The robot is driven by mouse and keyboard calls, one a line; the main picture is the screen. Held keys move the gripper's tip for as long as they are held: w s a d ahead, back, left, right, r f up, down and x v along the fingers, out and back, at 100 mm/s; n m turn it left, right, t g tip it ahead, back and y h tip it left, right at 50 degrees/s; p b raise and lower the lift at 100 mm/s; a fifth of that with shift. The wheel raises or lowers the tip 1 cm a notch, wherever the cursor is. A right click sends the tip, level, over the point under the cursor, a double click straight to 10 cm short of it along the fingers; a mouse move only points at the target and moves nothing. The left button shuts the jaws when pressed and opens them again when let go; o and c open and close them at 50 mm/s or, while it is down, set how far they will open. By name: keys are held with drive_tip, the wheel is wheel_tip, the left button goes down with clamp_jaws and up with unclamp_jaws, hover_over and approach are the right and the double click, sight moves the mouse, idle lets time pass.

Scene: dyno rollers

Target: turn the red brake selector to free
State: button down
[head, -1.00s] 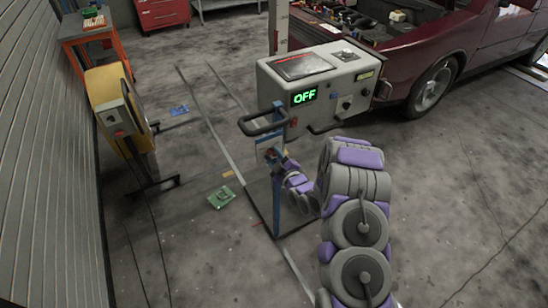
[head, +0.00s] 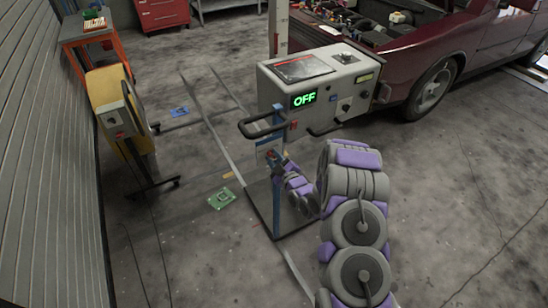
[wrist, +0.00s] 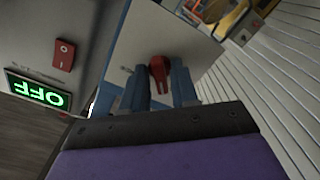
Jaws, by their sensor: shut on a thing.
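The red brake selector (wrist: 158,69) shows in the wrist view on a pale panel (wrist: 150,30). It is a small red handle between the two blue-grey fingers of my gripper (wrist: 162,84), which is shut on it. In the head view my gripper (head: 276,160) is at the panel low on the front of the grey console cart (head: 325,80). The selector itself cannot be made out there. The green display (head: 304,99) reads OFF, and it also shows upside down in the wrist view (wrist: 38,91). The selector's position marks are not readable.
A black handle bar (head: 262,128) and a blue post (head: 277,205) stand close to my gripper. A red rocker switch (wrist: 63,54) is on the console. A yellow wheeled unit (head: 118,115) stands left, and a maroon car (head: 430,50) behind. The floor at right is clear.

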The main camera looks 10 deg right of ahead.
drive_tip(key=m+p, duration=0.7)
drive_tip(key=m, duration=0.5)
drive_tip(key=shift+s+f, duration=0.1)
drive_tip(key=shift+f, duration=0.05)
drive_tip(key=shift+d+m+p, duration=0.1)
drive_tip(key=shift+m+p, duration=0.65)
drive_tip(key=shift+m, duration=1.75)
drive_tip(key=c, duration=1.2)
unclamp_jaws()
drive_tip(key=shift+w, duration=0.2)
drive_tip(key=shift+o, duration=0.2)
drive_tip(key=shift+s+d, duration=0.1)
